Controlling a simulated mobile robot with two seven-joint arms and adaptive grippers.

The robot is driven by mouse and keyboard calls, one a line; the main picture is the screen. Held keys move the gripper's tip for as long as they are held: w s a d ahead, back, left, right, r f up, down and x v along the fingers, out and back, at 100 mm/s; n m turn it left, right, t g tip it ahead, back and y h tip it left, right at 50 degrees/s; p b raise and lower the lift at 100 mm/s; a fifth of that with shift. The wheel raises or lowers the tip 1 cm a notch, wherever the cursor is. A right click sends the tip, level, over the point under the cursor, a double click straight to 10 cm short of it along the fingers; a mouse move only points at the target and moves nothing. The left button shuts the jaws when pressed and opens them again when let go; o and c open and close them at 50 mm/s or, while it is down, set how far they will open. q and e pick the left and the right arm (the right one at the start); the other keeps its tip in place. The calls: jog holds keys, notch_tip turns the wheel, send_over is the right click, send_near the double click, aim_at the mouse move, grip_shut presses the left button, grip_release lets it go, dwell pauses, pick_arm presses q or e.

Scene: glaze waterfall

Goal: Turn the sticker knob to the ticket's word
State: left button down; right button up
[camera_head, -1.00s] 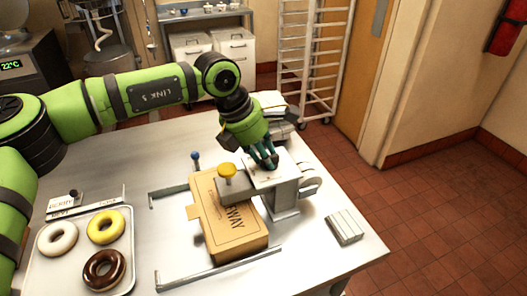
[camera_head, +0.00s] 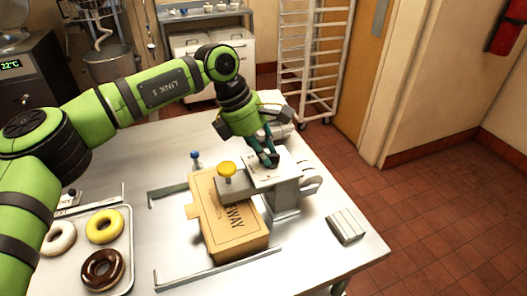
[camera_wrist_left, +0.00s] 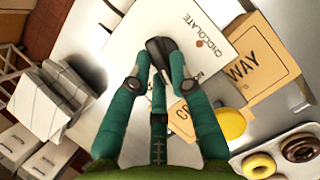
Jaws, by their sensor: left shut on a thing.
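The sticker machine (camera_head: 283,184) stands on the table with a pale top plate (camera_wrist_left: 213,22). In the left wrist view, "CHOCOLATE" with a brown dot is printed on that plate; other words are partly covered by my fingers. My left gripper (camera_head: 268,158) points down over the plate, its fingers shut on the dark knob (camera_wrist_left: 158,47). Its fingers and the knob's tip show in the wrist view; exactly where the knob points is hard to tell. A ticket (camera_head: 68,199) stands at the rail on the left, partly hidden by my arm, its word unreadable. My right gripper is out of view.
A yellow-topped plunger (camera_head: 227,169) stands above the brown box (camera_head: 232,232) between metal rails. A tray (camera_head: 122,222) with white, yellow and chocolate doughnuts is at the left. A white stack (camera_head: 346,226) lies near the right table edge.

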pick_arm(q)
jog(key=m, duration=0.1)
jog(key=m+g, duration=0.1)
jog(key=shift+w+d+m+p, duration=0.15)
jog(key=shift+w+m+p, duration=0.05)
jog(key=shift+m+p, duration=0.1)
jog(key=shift+w+d+m+g+p, duration=0.15)
jog(key=shift+m+g+p, duration=0.45)
jog(key=shift+m, duration=0.9)
jog(key=shift+y, duration=0.3)
jog(key=c, duration=1.4)
grip_release()
jog(key=v, duration=0.7)
jog(key=shift+r, duration=0.2)
jog(key=shift+w, duration=0.1)
